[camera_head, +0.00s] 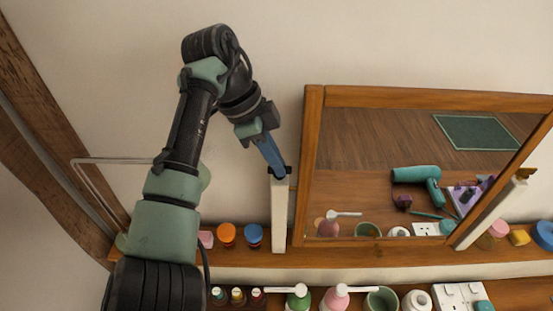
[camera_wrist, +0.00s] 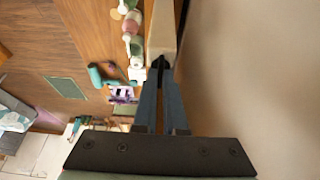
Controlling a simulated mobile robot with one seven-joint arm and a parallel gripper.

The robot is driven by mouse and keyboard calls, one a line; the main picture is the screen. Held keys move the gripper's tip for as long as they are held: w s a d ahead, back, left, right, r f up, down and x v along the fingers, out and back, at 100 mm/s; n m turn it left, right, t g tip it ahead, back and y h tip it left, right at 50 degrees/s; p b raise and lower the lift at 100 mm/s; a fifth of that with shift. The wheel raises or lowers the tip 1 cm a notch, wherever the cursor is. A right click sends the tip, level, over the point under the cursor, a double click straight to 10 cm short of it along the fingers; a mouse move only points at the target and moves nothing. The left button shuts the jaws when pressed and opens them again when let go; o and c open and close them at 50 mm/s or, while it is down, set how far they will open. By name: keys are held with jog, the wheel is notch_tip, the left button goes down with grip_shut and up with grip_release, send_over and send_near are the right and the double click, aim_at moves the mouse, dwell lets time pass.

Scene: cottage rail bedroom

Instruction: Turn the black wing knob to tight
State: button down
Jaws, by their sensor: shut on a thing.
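The black wing knob (camera_head: 288,170) sits at the top of the cream left post, beside the left edge of the wooden-framed mirror (camera_head: 313,150). In the wrist view the knob (camera_wrist: 158,62) shows as a small dark shape at the end of the cream post (camera_wrist: 162,30). My gripper (camera_head: 279,169) reaches down to it from the upper left, and its blue fingers are shut on the knob. In the wrist view my gripper (camera_wrist: 160,78) has its fingertips meeting at the knob. The fingers partly hide the knob, so its wing angle is unclear.
A shelf (camera_head: 350,256) holds an orange jar (camera_head: 226,235) and a blue jar (camera_head: 253,236) left of the post. Bottles, a green cup (camera_head: 382,300) and a socket plate (camera_head: 460,297) stand below. The mirror reflects a teal hairdryer. Bare wall lies behind my arm.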

jog(key=shift+r, duration=0.1)
jog(key=c, duration=1)
grip_release()
jog(key=shift+a, duration=0.1)
jog(key=b+v, duration=0.1)
jog(key=v, duration=1.1)
jog(key=shift+r, duration=0.45)
